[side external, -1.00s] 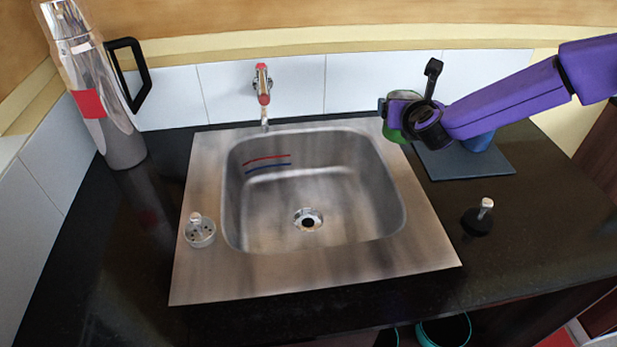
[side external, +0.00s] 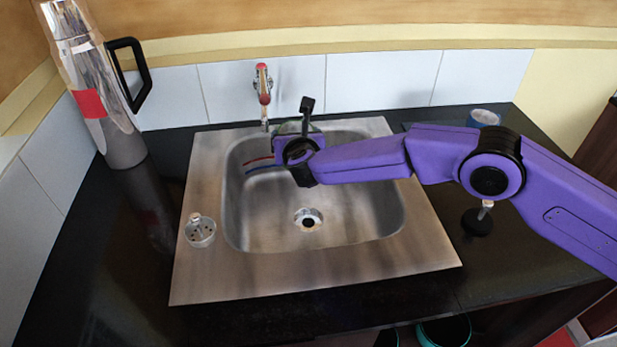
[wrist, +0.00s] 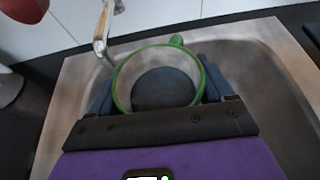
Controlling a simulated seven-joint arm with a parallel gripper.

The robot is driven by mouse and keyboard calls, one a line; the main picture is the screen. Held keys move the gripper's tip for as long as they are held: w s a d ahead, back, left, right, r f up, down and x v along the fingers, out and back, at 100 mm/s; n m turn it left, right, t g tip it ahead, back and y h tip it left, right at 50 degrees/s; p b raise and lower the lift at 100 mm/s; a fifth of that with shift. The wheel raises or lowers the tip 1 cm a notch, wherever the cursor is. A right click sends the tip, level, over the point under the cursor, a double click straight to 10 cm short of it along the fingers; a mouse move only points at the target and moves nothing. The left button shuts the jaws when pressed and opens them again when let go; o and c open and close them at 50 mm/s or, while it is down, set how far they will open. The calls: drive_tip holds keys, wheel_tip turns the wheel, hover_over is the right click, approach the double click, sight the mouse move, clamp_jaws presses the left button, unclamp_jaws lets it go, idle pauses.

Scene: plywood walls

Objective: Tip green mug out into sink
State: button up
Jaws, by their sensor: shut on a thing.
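The green mug (wrist: 160,72) has a green rim, a pale inner wall and a dark round area inside; I cannot tell whether that is liquid or its bottom. My gripper (wrist: 160,97) is shut on the mug, with a blue-grey finger on either side and the handle pointing away at the top. In the side view my gripper (side external: 298,140) is over the back part of the steel sink (side external: 350,205), and it hides most of the mug. The mug's opening faces the wrist camera; its exact tilt is unclear.
A tap (side external: 263,88) stands behind the basin, close to the mug. A tall steel flask (side external: 105,105) is at left. A strainer (side external: 200,231) lies on the sink's left rim. A black stopper (side external: 477,221) and a blue cup (side external: 484,118) are at right.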

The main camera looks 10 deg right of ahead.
drive_tip(key=s+a+f+n+y, duration=0.1)
drive_tip(key=s+a+f, duration=0.1)
drive_tip(key=a, duration=0.3)
drive_tip(key=s+a+f+y, duration=0.1)
drive_tip(key=s+a+f, duration=0.1)
drive_tip(key=a, duration=0.4)
drive_tip(key=shift+s+a+f+n, duration=0.25)
drive_tip(key=shift+f+n, duration=0.15)
drive_tip(key=shift+f, duration=0.15)
drive_tip(key=shift+w+d, duration=0.15)
drive_tip(key=shift+d, duration=0.05)
drive_tip(key=d+m+y, duration=0.1)
drive_tip(key=d, duration=0.1)
drive_tip(key=d+r+m+y, duration=0.1)
drive_tip(key=m, duration=0.1)
drive_tip(key=d+m+y, duration=0.2)
drive_tip(key=shift+w+d+r, duration=0.2)
drive_tip(key=shift+w+d, duration=0.1)
drive_tip(key=shift+d, duration=0.05)
idle(0.6)
drive_tip(key=shift+d+r+m, duration=0.1)
drive_tip(key=shift+m, duration=0.3)
